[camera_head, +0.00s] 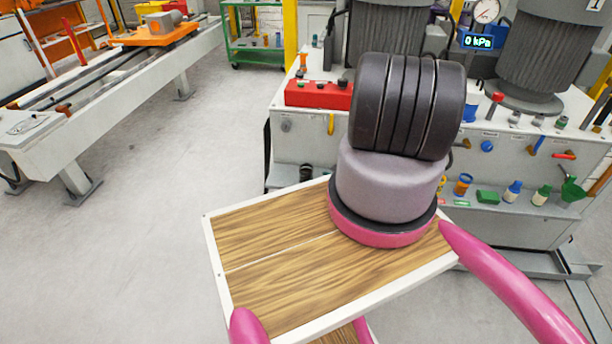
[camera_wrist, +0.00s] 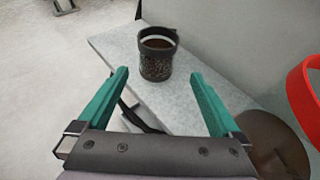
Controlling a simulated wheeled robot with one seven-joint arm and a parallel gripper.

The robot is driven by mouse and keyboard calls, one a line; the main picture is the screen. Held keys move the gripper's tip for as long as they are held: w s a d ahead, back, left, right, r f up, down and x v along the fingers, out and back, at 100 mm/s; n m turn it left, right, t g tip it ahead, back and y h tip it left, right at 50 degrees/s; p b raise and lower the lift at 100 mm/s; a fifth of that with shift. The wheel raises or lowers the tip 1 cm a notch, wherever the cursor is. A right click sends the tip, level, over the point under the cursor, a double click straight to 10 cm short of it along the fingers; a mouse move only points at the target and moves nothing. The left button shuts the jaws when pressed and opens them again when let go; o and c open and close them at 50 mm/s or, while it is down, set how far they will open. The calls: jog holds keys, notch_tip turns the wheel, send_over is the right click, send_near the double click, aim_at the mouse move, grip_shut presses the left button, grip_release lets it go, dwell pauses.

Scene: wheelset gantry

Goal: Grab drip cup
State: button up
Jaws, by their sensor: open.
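The drip cup appears to be the dark, speckled cup (camera_wrist: 157,62) with a black rim and a pale inner band. It stands upright on a grey ledge (camera_wrist: 185,95) in the wrist view. My gripper (camera_wrist: 159,75) has two green fingers, spread wide and empty. The cup shows beyond the fingertips, between them in the picture, and no finger touches it. In the head view a small dark cup (camera_head: 306,172) at the left end of the bench's lower shelf looks like the same one. My gripper is hidden in the head view behind my arm.
A grey wall rises behind the ledge, and a red ring-shaped part (camera_wrist: 301,95) and a brown disc (camera_wrist: 278,145) are at right. Bottles and a green box (camera_head: 488,197) stand further along the shelf. Open floor (camera_head: 180,140) lies left of the bench.

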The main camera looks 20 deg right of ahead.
aim_at(311, 176)
jog(key=x, duration=0.4)
jog(key=shift+w, duration=0.1)
jog(key=x, duration=0.5)
jog(key=shift+a, duration=0.3)
jog(key=shift+c, duration=0.3)
jog(key=c, duration=1.4)
jog(key=shift+o, duration=0.2)
